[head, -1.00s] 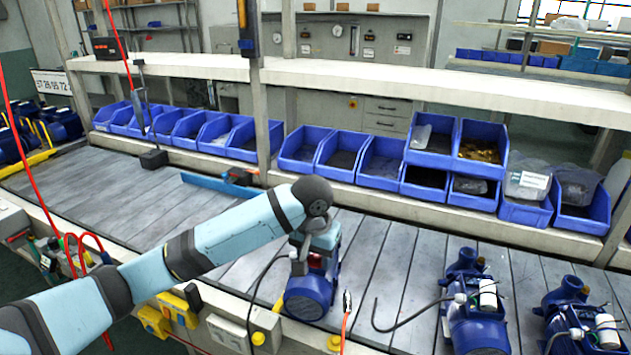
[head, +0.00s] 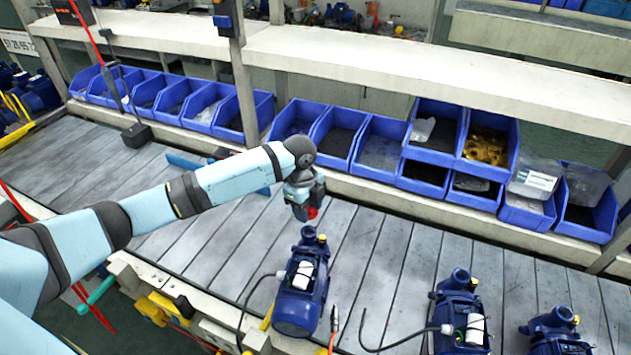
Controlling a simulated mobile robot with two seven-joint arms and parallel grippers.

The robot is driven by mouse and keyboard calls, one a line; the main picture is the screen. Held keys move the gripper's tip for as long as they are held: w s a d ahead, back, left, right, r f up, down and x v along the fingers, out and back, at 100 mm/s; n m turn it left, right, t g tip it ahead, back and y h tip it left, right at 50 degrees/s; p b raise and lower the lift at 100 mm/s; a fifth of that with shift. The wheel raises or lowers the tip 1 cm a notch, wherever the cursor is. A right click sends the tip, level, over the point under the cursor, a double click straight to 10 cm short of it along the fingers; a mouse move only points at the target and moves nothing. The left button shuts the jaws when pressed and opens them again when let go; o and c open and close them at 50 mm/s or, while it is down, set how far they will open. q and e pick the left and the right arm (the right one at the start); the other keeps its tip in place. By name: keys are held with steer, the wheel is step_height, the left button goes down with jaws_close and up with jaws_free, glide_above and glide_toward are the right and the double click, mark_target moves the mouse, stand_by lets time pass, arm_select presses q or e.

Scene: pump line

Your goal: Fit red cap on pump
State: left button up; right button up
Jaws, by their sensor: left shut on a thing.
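My left gripper (head: 306,206) reaches in from the left and points down behind the nearest blue pump. It is shut on the red cap (head: 312,213), a small red piece showing at its fingertips. The blue pump (head: 302,290) stands on the bench at the front, with a white box on its side and a dark cable. Its round top flange (head: 308,235) faces up, just below and in front of the cap in the picture. The cap appears apart from the pump, though the exact gap is hard to judge. My right gripper is not in view.
Two more blue pumps (head: 462,315) (head: 556,333) stand to the right on the slatted bench (head: 395,255). Blue bins (head: 378,148) line the back under a pale shelf (head: 420,70). A loose cable end (head: 333,322) lies right of the nearest pump. The bench's left part is mostly clear.

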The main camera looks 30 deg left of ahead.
mark_target(309, 231)
arm_select(q)
steer(key=shift+w+a+m, duration=0.2)
steer(key=shift+w+m, duration=0.05)
steer(key=shift+m, duration=0.25)
steer(key=shift+s+f+b, duration=0.2)
steer(key=shift+f+b, duration=0.4)
step_height(309, 231, down, 4)
steer(key=b, duration=0.4)
steer(key=shift+w+f, duration=0.1)
steer(key=shift+f, duration=0.45)
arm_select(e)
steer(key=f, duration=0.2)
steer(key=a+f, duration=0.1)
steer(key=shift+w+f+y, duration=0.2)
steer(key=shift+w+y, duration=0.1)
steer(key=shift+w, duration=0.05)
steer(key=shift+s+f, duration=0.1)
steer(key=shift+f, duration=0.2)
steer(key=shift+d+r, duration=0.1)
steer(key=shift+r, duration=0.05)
